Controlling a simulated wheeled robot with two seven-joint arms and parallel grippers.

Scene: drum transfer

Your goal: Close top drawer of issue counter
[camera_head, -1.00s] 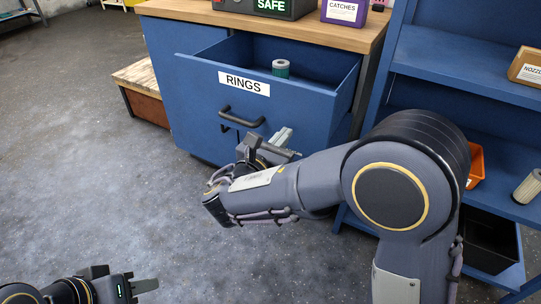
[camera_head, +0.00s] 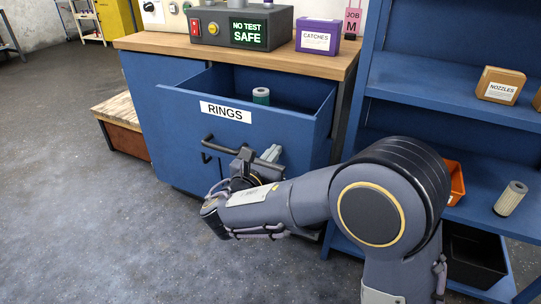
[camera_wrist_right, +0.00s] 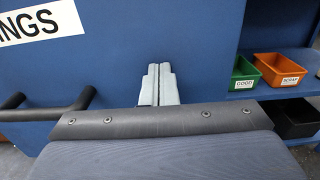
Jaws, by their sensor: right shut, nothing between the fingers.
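The top drawer (camera_head: 180,107) of the blue issue counter (camera_head: 145,75) is pulled open, with a RINGS label on its front. A teal and grey cylinder (camera_head: 261,96) stands inside it. The drawer's dark bar handle (camera_head: 216,146) is below the label. My right gripper (camera_head: 271,153) is shut and empty, in front of the drawer front, right of the handle. In the right wrist view its fingers (camera_wrist_right: 159,84) are together and point at the blue drawer front; whether they touch it I cannot tell. My left gripper is out of the head view now.
The wooden countertop (camera_head: 165,42) holds a tester box (camera_head: 215,27) reading NO TEST SAFE and a purple CATCHES box (camera_head: 318,36). A blue shelf unit (camera_head: 400,85) stands right, with bins and a NOZZLES box (camera_head: 500,86). A wooden-topped bench (camera_head: 112,108) is left. Floor in front is clear.

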